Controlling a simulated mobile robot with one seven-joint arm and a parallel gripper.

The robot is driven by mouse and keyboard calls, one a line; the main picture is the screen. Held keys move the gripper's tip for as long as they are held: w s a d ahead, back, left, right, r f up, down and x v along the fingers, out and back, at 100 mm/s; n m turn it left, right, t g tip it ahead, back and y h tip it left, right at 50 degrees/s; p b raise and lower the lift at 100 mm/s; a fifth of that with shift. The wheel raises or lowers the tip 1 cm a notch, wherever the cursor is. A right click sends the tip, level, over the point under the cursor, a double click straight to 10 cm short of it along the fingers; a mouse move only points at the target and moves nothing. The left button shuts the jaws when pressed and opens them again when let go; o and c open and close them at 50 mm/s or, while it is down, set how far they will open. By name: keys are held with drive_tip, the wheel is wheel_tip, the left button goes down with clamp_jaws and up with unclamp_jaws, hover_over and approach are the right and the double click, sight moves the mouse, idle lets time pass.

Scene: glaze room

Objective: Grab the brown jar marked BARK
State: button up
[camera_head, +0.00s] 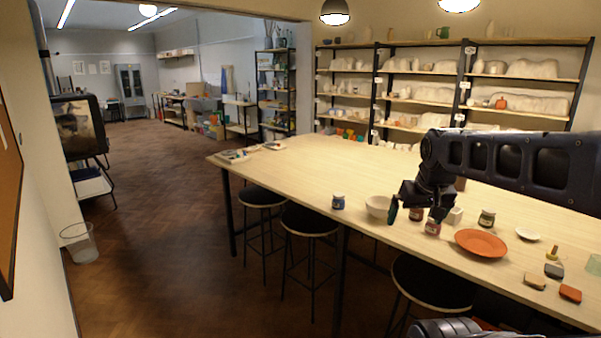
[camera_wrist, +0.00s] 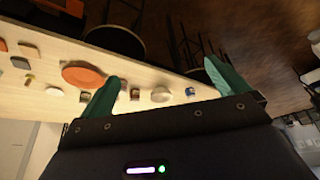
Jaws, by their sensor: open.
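No label is readable, so I cannot tell for sure which jar is marked BARK. A small dark reddish-brown jar (camera_head: 416,214) stands on the table, partly behind my gripper (camera_head: 395,209). A reddish-pink jar (camera_head: 432,227) stands just in front of it. A dark jar with a greenish-brown look (camera_head: 487,218) stands further right, and a blue jar (camera_head: 338,202) further left. My gripper is open and empty above the table near the bowl. In the wrist view, its green fingers (camera_wrist: 163,70) are spread wide, and a small jar (camera_wrist: 135,94) shows beyond them.
A pale bowl (camera_head: 377,206) sits left of the jars. A white block (camera_head: 456,214), an orange plate (camera_head: 481,244) and a white dish (camera_head: 528,234) lie to the right. Stools (camera_head: 309,221) stand along the near edge. The table's far left half is mostly clear.

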idle(0.3)
drive_tip(key=c, duration=0.4)
